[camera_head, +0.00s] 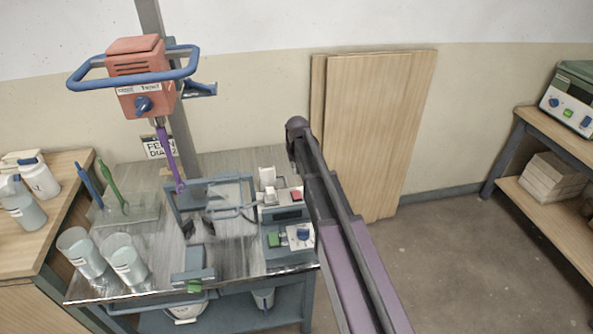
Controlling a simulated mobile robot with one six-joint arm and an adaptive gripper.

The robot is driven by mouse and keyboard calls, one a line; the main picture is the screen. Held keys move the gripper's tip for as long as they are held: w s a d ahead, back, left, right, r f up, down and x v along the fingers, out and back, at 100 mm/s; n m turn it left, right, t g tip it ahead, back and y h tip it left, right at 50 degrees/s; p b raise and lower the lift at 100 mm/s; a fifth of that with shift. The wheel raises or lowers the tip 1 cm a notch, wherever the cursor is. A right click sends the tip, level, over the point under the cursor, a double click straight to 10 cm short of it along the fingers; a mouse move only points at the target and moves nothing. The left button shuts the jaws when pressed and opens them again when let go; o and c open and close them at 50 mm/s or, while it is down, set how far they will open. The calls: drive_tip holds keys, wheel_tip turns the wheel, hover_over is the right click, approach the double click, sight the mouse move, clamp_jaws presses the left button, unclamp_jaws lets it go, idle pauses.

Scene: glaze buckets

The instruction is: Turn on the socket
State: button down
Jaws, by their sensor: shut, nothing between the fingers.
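A small white and grey unit with a red rocker switch (296,195) stands at the right side of the metal-topped bench; it looks like the socket, though I cannot read a label. A white upright piece (267,178) rises at its back left. Whether the switch is on or off is too small to tell. My arm runs up from the bottom, just right of the unit, to a dark rounded joint above and behind it. My gripper itself cannot be made out and seems hidden behind my arm.
A grey-blue box with a green button and blue knob (303,235) sits in front of the switch unit. An orange mixer (140,75) with a purple shaft hangs over the bench. Two buckets (124,260) stand at front left. Wooden boards (380,130) lean on the wall; floor at right is clear.

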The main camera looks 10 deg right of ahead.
drive_tip(key=shift+w+r+p, duration=0.25)
drive_tip(key=shift+r+p, duration=0.95)
drive_tip(key=shift+r, duration=0.15)
drive_tip(key=shift+w+r+p, duration=0.25)
drive_tip(key=shift+r+p, duration=0.95)
drive_tip(key=shift+r, duration=0.1)
drive_tip(key=shift+s, duration=0.1)
drive_tip(key=s+d+g, duration=0.1)
drive_tip(key=s+d, duration=0.1)
drive_tip(key=s, duration=2.6)
drive_tip(key=shift+s+d, duration=0.2)
